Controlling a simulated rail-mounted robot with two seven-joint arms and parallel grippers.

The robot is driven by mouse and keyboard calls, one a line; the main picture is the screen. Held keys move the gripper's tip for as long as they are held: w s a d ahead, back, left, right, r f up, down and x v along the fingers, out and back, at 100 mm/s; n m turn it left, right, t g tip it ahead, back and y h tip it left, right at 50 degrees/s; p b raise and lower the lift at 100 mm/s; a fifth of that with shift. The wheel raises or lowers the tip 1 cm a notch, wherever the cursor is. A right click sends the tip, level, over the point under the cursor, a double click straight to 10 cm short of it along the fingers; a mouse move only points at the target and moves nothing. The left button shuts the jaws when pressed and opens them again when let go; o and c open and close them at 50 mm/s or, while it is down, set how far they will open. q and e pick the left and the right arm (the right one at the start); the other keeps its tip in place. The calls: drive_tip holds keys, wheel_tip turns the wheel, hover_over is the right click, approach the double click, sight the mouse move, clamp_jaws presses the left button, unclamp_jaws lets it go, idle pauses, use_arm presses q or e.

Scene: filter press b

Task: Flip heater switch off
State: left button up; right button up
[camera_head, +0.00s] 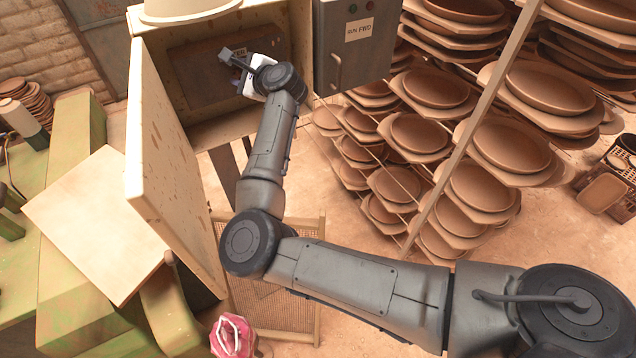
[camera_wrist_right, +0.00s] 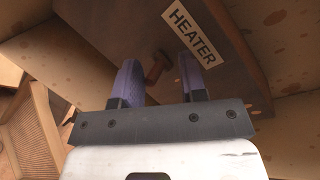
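The heater switch (camera_wrist_right: 157,67) is a small brown lever on a dark panel. In the right wrist view it lies between my right gripper's (camera_wrist_right: 158,58) two purple-grey fingers, which stand apart. A cream HEATER label (camera_wrist_right: 193,35) is next to the switch. In the head view my right gripper (camera_head: 228,57) is in front of the dark panel (camera_head: 197,84) inside a cream box, and hides the switch there. My left gripper is not in view.
The box's cream door (camera_head: 160,170) stands open at the left. A grey RUN FWD control box (camera_head: 355,45) with a handle adjoins it on the right. Racks of brown plates (camera_head: 435,88) fill the right. A green machine (camera_head: 75,160) stands at the left.

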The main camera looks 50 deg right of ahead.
drive_tip(key=shift+s+r+g+p, duration=0.4)
drive_tip(key=shift+s+r+p, duration=0.2)
drive_tip(key=shift+p, duration=0.45)
drive_tip(key=p+v, duration=0.8)
drive_tip(key=v, duration=0.5)
use_arm(q)
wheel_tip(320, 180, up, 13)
drive_tip(key=p, duration=0.1)
drive_tip(key=shift+p, duration=0.3)
use_arm(e)
drive_tip(key=s+a+f+n+g, duration=0.3)
drive_tip(key=s+a+f+n, duration=0.2)
drive_tip(key=s+f+n, duration=0.3)
drive_tip(key=s+a+f+n+g, duration=0.4)
drive_tip(key=s+f+n, duration=0.5)
drive_tip(key=n, duration=0.2)
drive_tip(key=shift+s+a+n, duration=0.25)
drive_tip(key=shift+a+n, duration=0.15)
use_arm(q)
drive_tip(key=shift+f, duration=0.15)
use_arm(e)
drive_tip(key=shift+f, duration=0.1)
